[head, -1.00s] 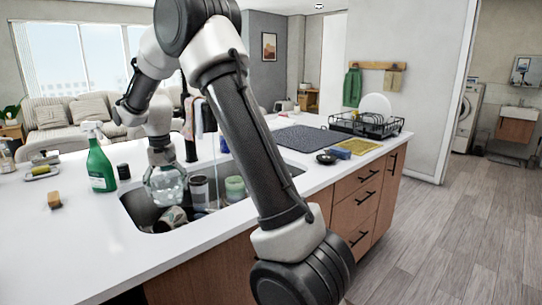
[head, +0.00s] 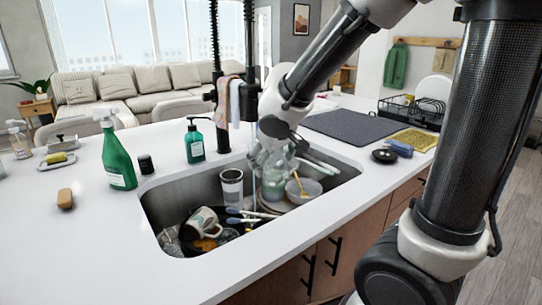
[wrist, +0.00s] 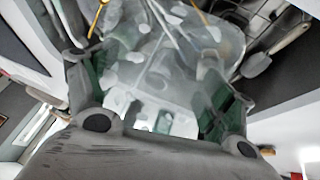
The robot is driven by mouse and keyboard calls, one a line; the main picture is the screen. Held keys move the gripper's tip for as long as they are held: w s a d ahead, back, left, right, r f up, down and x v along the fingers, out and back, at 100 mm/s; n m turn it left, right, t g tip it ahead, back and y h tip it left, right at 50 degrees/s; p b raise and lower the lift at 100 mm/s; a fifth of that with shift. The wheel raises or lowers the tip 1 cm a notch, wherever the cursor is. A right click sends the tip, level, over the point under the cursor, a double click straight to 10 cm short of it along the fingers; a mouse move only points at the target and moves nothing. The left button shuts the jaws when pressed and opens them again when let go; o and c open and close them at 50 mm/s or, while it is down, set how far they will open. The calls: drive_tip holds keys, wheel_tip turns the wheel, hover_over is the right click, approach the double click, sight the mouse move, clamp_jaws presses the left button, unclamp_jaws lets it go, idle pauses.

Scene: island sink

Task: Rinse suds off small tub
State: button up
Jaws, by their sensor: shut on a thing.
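My gripper (wrist: 160,108) is shut on a small clear tub (wrist: 165,75), its two fingers on opposite sides. White suds patches show on the tub in the wrist view. In the head view the tub (head: 274,182) hangs tilted over the right part of the sink (head: 163,205), just left of a bowl, and my gripper partly hides it. The black faucet (head: 219,100) stands behind the sink. Thin pale streaks cross the tub in the wrist view; I cannot tell whether they are water.
The sink holds a mug (head: 203,222), a grey tumbler (head: 232,187), a bowl (head: 304,190) and several utensils. A green spray bottle (head: 117,160) and soap pump (head: 194,143) stand on the counter.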

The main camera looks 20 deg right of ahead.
drive_tip(key=w+d+f, duration=0.1)
drive_tip(key=w+f, duration=0.1)
drive_tip(key=w, duration=1.1)
drive_tip(key=shift+w+f, duration=0.25)
drive_tip(key=shift+f, duration=0.1)
drive_tip(key=shift+d, duration=0.15)
drive_tip(key=shift+d, duration=0.5)
idle(0.4)
drive_tip(key=shift+a, duration=0.6)
